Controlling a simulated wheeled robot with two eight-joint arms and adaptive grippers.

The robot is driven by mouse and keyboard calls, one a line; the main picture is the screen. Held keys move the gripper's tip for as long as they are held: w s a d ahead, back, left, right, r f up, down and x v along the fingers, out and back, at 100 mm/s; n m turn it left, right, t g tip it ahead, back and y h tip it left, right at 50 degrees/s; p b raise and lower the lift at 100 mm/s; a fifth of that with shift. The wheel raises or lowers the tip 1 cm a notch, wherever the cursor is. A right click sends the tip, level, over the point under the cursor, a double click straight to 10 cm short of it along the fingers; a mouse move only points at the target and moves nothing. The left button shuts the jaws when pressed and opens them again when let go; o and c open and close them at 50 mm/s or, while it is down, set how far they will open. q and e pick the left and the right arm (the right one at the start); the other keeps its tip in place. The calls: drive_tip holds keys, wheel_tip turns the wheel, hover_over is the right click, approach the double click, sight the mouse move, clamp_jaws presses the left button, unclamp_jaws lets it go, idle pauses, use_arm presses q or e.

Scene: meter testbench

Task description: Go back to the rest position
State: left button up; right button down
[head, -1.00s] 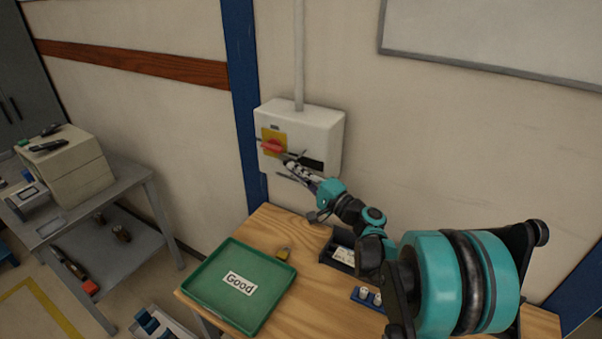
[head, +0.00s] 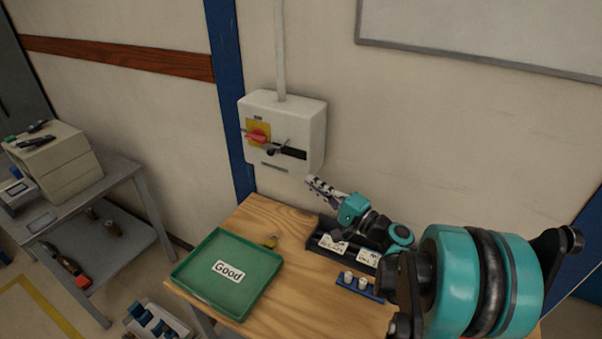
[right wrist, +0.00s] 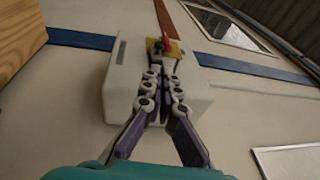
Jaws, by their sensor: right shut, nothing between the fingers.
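My right gripper (head: 313,184) is shut and empty, in the air above the wooden table and just below and to the right of the white switch box. In the right wrist view its fingers (right wrist: 160,62) are together, in front of the switch box (right wrist: 118,85). The switch box (head: 308,125) hangs on the wall with a red rotary handle (head: 258,135) on a yellow plate. My gripper is apart from the handle in the head view. My left gripper is in neither view.
A grey cart (head: 125,175) stands left.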

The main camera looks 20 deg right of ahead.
drive_tip(key=shift+s+d+f, duration=0.15)
drive_tip(key=shift+s+d, duration=0.05)
drive_tip(key=shift+s, duration=0.3)
drive_tip(key=s+a+f+n+g+h, duration=0.1)
drive_tip(key=s+a+f+n+g, duration=0.25)
drive_tip(key=a, duration=0.35)
drive_tip(key=s+a+f+n+g+h, duration=0.1)
drive_tip(key=s+a+f+n+g, duration=0.3)
drive_tip(key=a, duration=0.4)
drive_tip(key=s+d+f+n+g+h, duration=0.1)
drive_tip(key=s+f+n+h, duration=0.1)
drive_tip(key=s, duration=0.4)
drive_tip(key=s+d+f+n+g+h, duration=0.1)
drive_tip(key=s+f+n+g+h, duration=0.1)
drive_tip(key=s, duration=0.4)
drive_tip(key=shift+d+f+n+h+b, duration=0.4)
drive_tip(key=shift+f+n+h, duration=0.3)
drive_tip(key=shift+h, duration=0.5)
